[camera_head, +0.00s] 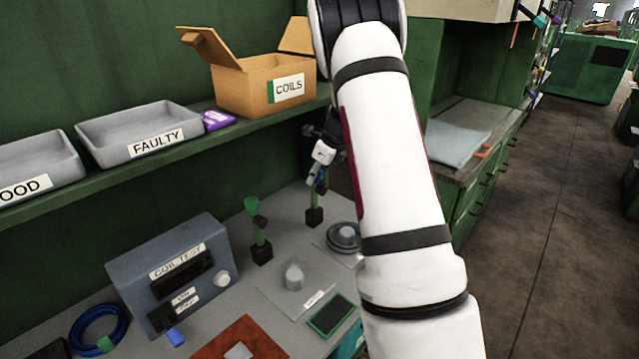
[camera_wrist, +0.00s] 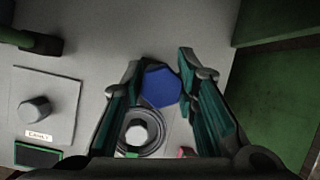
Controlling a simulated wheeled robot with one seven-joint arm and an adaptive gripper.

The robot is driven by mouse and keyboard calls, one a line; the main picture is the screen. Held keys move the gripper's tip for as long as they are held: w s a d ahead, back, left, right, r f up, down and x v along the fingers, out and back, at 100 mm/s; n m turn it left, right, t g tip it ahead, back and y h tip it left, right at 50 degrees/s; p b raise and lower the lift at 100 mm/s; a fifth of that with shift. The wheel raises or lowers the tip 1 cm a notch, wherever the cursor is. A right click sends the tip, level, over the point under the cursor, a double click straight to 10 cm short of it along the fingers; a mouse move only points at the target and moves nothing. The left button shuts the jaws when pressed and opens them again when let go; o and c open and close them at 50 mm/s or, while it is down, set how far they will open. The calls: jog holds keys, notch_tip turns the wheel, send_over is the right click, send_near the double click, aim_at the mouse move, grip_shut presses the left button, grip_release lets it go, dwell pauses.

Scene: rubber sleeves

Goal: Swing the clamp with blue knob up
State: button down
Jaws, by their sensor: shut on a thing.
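The clamp with the blue knob (camera_head: 320,177) stands on a small black base at the back right of the bench, mostly hidden by my gripper and arm. In the wrist view its blue knob (camera_wrist: 161,86) fills the gap between my fingertips. My gripper (camera_wrist: 158,72) is shut on the knob, one finger on each side. In the head view my gripper (camera_head: 322,153) is partly behind my white arm and comes down on the clamp from above. How far the clamp is tilted cannot be told.
A second clamp with a green knob (camera_head: 258,225) stands to the left. A round grey part (camera_head: 344,237) and a grey piece on a plate (camera_head: 293,277) lie nearby. The coil test box (camera_head: 178,270) is further left. A shelf (camera_head: 180,150) with trays and a carton overhangs behind.

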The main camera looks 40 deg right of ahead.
jog(key=shift+w+a+r+b, duration=0.15)
jog(key=shift+w+b, duration=0.45)
jog(key=shift+w, duration=0.6)
jog(key=shift+w+r, duration=0.1)
jog(key=c, duration=1.3)
grip_release()
jog(key=v, duration=0.3)
jog(key=s, duration=0.4)
jog(key=s+d, duration=0.1)
jog(key=s, duration=0.7)
jog(key=shift+s+d, duration=0.1)
jog(key=shift+d, duration=0.25)
